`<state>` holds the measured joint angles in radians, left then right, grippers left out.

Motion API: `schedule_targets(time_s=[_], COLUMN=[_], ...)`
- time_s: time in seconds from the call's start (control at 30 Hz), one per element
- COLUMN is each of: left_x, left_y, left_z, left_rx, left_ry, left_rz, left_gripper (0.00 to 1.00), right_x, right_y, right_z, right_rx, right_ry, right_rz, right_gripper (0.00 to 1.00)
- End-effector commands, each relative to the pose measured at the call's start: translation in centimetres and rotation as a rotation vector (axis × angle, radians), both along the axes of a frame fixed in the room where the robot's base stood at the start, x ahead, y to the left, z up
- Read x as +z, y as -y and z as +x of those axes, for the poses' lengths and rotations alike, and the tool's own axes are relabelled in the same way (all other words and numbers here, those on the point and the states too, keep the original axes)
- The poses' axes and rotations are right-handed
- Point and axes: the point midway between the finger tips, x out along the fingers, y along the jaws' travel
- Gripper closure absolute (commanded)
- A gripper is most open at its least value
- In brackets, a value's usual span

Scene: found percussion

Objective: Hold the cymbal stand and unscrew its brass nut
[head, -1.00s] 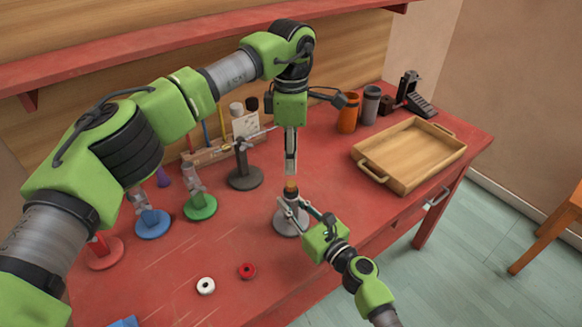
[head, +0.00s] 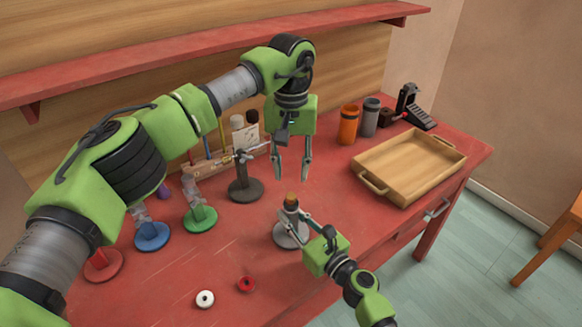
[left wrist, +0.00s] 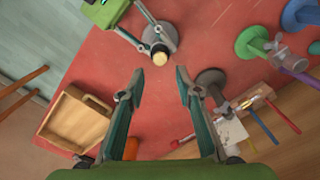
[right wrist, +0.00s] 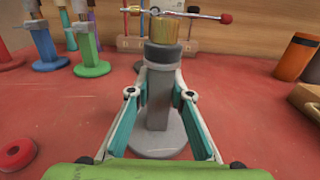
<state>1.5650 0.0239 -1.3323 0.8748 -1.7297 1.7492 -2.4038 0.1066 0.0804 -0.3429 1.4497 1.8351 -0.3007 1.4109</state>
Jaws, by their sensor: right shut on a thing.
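The cymbal stand (head: 290,235) is grey with a round base and stands upright on the red table. Its brass nut (head: 291,198) sits on top, above a dark collar; in the right wrist view the nut (right wrist: 165,29) is clear. My right gripper (head: 303,219) is shut on the grey post of the stand, below the collar, as the right wrist view (right wrist: 160,85) shows. My left gripper (head: 293,176) is open and empty, pointing down above and slightly behind the nut. In the left wrist view the nut (left wrist: 160,58) lies beyond the open fingers (left wrist: 158,85), not between them.
A wooden tray (head: 368,182) is at the right, with orange (head: 348,125) and grey cups behind it. A dark stand (head: 245,190) and green (head: 200,219), blue and red stands are at the left. White (head: 205,299) and red (head: 246,284) rings lie in front.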

Motion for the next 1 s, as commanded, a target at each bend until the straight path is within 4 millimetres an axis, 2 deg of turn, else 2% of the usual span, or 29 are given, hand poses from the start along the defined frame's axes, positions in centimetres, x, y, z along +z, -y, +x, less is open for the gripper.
schedule_targets(time_s=[0.23,0.63,0.8,1.0], left_x=[-1.3,-7.0,-7.9,-8.0], left_y=[0.0,0.0,0.0,0.0], left_z=[0.0,0.0,0.0,0.0], left_rx=[-0.062,-0.059,-0.059,-0.059], left_ry=[-0.003,-0.002,-0.001,0.0], left_rz=[0.0,0.0,0.0,0.0], left_gripper=[0.69,0.69,0.69,0.69], right_x=[-0.1,-0.1,-0.1,-0.1], right_y=[0.0,0.0,0.0,0.0], right_z=[0.0,0.0,0.0,0.0], right_rx=[0.0,0.0,0.0,0.0], right_ry=[-0.001,-0.002,-0.002,-0.002], right_rz=[-0.001,-0.001,-0.001,-0.001], right_gripper=[1.0,1.0,1.0,1.0])
